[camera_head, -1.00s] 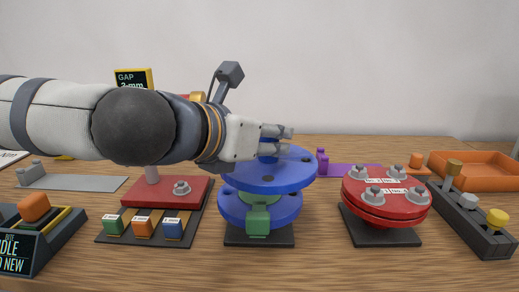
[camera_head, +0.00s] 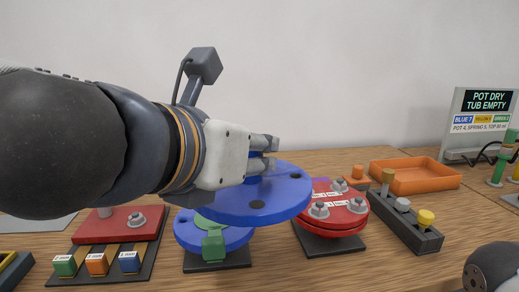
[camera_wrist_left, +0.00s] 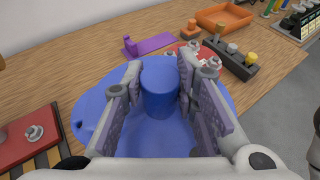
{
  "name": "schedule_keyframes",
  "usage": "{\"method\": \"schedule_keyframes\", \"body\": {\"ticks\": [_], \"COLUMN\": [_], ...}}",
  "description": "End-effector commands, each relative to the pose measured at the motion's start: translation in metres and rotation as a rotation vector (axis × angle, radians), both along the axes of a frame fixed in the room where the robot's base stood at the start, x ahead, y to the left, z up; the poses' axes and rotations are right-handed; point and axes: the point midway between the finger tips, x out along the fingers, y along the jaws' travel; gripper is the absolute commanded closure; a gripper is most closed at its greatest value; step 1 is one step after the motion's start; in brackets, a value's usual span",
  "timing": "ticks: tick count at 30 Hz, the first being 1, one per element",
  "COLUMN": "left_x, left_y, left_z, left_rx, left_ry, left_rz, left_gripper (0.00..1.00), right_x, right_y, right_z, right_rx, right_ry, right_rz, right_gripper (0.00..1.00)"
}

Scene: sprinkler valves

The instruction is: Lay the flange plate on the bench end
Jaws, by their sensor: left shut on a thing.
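The flange plate is the blue upper disc (camera_head: 262,206) with bolt holes and a central boss. My left gripper (camera_head: 266,153) is shut on that boss; the wrist view shows the boss (camera_wrist_left: 160,92) between its two fingers. The plate hangs above and to the right of the lower blue flange (camera_head: 190,231), overlapping it in the picture. A green piece (camera_head: 213,245) sits at the lower flange's front. The plate hides part of the red flange pair behind it. The bench (camera_head: 345,276) is wooden; its right edge shows in the wrist view. My right gripper is out of view.
The red bolted flange pair (camera_head: 335,221) stands close to the plate's right. Beyond are a dark rack with knobs (camera_head: 410,220) and an orange tray (camera_head: 418,178). A red block with coloured tabs (camera_head: 110,240) is at left. Bare bench shows in front right.

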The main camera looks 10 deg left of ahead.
Motion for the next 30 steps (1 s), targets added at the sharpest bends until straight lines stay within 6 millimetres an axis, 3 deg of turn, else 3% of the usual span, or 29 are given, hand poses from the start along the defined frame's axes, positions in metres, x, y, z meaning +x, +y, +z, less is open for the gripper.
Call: {"method": "schedule_keyframes", "body": {"ticks": [3, 11, 21, 30], "left_x": [-0.002, -0.004, -0.001, -0.001], "left_y": [0.0, 0.0, 0.0, 0.0], "left_z": [0.017, 0.037, 0.054, 0.055], "left_rx": [-0.004, -0.002, -0.004, -0.003], "left_ry": [-0.02, -0.025, -0.013, -0.013], "left_rz": [0.001, 0.0, 0.0, 0.0], "left_gripper": [1.0, 1.0, 1.0, 1.0], "right_x": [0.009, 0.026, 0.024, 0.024], "right_y": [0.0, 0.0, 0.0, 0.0], "right_z": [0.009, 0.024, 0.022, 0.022], "right_rx": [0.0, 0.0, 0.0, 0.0], "right_ry": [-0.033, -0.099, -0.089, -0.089], "right_rz": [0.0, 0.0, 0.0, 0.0], "right_gripper": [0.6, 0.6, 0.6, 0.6]}}
